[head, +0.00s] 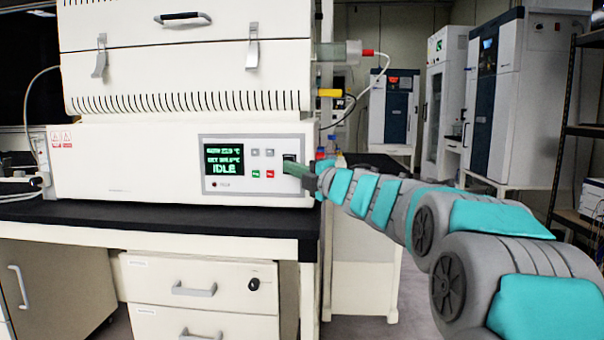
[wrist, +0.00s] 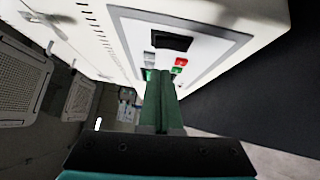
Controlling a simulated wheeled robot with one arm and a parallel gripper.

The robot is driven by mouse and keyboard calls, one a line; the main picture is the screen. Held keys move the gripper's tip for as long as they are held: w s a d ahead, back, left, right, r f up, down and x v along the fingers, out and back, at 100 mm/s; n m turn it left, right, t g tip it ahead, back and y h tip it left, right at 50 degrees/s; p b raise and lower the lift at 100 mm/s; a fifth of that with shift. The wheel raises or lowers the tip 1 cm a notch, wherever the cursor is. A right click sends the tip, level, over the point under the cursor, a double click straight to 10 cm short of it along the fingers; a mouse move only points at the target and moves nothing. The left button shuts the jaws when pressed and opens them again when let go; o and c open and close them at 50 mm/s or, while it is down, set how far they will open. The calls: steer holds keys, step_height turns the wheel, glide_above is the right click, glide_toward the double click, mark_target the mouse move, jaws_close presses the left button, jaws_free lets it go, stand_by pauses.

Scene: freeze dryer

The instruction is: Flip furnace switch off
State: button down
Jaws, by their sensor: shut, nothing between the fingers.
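The furnace (head: 130,163) is a large white box on a black-topped bench. Its grey-framed control panel (head: 228,143) has a display reading IDLE in green, small grey, green and red buttons, and a dark switch (head: 290,158) at its right end. The dark switch also shows in the wrist view (wrist: 172,40). My gripper (head: 288,169) is shut and empty, its green fingers pointing at the panel just below the switch. In the wrist view my gripper (wrist: 163,80) has its fingertips close to the panel, below the switch. I cannot tell whether they touch it.
The black bench top (head: 150,212) runs under the furnace, with white drawers (head: 200,290) below. Yellow and red-tipped fittings (head: 330,93) stick out at the furnace's right side. Tall cabinets (head: 505,95) and a shelf stand behind my arm on the right.

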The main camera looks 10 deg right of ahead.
steer(key=shift+w+d+r, duration=0.1)
steer(key=shift+w+d, duration=0.15)
steer(key=shift+w, duration=0.45)
steer(key=shift+w+d+r, duration=0.1)
steer(key=shift+w+d, duration=0.1)
steer(key=shift+w, duration=0.45)
steer(key=shift+w+d+r+p, duration=0.1)
steer(key=shift+r+p, duration=0.25)
steer(key=shift+p, duration=0.8)
steer(key=shift+w+p, duration=0.1)
steer(key=shift+p, duration=0.4)
steer(key=shift+s+a+f+b, duration=0.2)
steer(key=shift+s+f+b, duration=0.05)
steer(key=shift+b, duration=0.2)
glide_toward(285, 159)
steer(key=s+r, duration=0.2)
steer(key=s, duration=0.4)
steer(key=shift+s+d+f, duration=0.15)
steer(key=shift+s+d, duration=0.1)
steer(key=shift+s, duration=0.2)
